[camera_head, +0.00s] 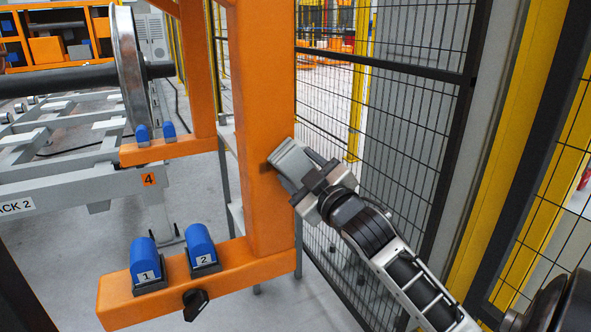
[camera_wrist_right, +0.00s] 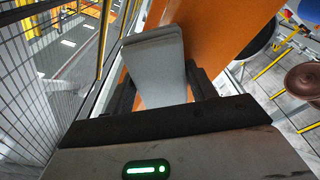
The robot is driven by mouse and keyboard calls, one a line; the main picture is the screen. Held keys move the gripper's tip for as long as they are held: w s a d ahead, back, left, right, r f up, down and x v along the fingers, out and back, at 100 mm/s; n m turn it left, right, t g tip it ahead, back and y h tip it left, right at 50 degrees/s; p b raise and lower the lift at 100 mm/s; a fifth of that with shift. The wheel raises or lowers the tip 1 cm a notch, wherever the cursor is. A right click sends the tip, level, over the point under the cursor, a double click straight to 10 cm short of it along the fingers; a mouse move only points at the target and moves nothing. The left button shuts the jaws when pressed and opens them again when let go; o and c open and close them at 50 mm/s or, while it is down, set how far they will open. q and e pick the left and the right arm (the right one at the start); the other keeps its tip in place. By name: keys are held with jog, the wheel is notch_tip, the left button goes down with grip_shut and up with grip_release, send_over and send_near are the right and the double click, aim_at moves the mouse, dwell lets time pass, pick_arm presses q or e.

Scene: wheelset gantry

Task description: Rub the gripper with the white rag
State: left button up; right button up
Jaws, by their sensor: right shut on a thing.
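The orange gantry gripper (camera_head: 262,110) has an upright post and a foot with blue pads marked 1 and 2. My right gripper (camera_head: 296,172) is at the right side of the post, shut on the white rag (camera_head: 287,158), which looks like a pale grey folded pad. In the right wrist view the rag (camera_wrist_right: 158,62) stands out between the dark fingers, close against the orange surface (camera_wrist_right: 222,35). I cannot tell whether the rag touches it. My left gripper is not in view.
A mesh fence (camera_head: 405,110) stands close to the right of the post and behind my right arm. A steel wheel (camera_head: 128,65) on a dark axle and a grey rack (camera_head: 70,190) are at the left. A black knob (camera_head: 195,304) sticks out from the orange foot.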

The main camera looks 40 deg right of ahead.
jog(key=shift+w+a+p, duration=0.2)
jog(key=shift+a, duration=0.55)
jog(key=shift+w+a+p, duration=0.15)
jog(key=shift+w+a, duration=0.05)
jog(key=shift+a, duration=0.6)
jog(key=shift+w+a+p, duration=0.2)
jog(key=shift+a, duration=0.55)
jog(key=shift+w+a, duration=0.2)
jog(key=shift+a, duration=0.65)
jog(key=shift+w+a, duration=0.2)
jog(key=shift+a, duration=0.6)
jog(key=p, duration=0.1)
send_near(252, 170)
jog(key=shift+w+r, duration=0.2)
jog(key=shift+r, duration=0.15)
jog(key=shift+s+a, duration=0.2)
jog(key=shift+s, duration=0.5)
jog(key=shift+s+a, duration=0.2)
jog(key=shift+s, duration=0.55)
